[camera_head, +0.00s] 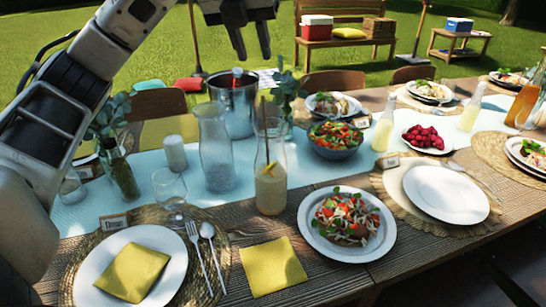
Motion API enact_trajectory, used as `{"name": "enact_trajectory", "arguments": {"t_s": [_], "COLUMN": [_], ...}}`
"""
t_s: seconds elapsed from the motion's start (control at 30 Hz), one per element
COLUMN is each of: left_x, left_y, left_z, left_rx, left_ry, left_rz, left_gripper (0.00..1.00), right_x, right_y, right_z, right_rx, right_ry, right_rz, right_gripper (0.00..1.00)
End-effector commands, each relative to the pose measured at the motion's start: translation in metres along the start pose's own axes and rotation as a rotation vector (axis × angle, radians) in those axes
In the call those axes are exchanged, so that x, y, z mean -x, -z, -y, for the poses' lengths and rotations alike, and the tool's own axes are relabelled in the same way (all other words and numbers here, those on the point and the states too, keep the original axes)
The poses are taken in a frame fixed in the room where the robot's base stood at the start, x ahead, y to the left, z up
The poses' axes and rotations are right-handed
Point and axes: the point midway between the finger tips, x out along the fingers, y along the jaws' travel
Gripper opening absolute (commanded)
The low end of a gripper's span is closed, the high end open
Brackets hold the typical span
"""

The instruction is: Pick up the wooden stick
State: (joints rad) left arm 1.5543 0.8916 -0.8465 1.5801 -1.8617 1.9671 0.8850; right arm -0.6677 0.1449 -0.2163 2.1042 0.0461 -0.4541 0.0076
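A thin brown wooden stick (264,122) stands nearly upright in a glass carafe (270,190) at the middle of the table. The carafe holds a pale drink and a yellow fruit slice. The stick's upper end rises above the carafe's rim; its lower part is seen only through the glass. My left gripper (251,50) hangs at the top of the view, its two dark fingers apart with nothing between them. In the picture it is above the stick and apart from it. My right gripper is not in view.
A salad plate (310,240) and yellow napkin (272,268) lie in front.

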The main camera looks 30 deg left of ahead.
Motion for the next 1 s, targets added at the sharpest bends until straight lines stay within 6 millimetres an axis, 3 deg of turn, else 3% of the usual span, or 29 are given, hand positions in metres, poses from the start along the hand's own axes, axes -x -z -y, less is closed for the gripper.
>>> {"name": "enact_trajectory", "arguments": {"t_s": [0.07,0.17,0.5,0.8,1.0], "left_x": [0.002,-0.011,-0.081,-0.105,-0.135], "left_y": [-0.003,-0.003,-0.004,-0.005,-0.005], "left_z": [-0.009,-0.012,-0.013,-0.013,-0.014], "left_rx": [0.026,0.032,0.027,0.026,0.026], "left_ry": [-0.031,-0.042,-0.037,-0.035,-0.036], "left_rz": [0.014,0.013,0.013,0.015,0.013], "left_gripper": [0.31,0.31,0.31,0.31,0.31], "right_x": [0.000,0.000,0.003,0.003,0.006], "right_y": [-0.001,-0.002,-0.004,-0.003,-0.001], "right_z": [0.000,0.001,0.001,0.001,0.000], "right_rx": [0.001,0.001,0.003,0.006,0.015], "right_ry": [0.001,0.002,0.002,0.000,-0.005], "right_rz": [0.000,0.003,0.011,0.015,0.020], "right_gripper": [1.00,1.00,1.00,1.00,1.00]}}
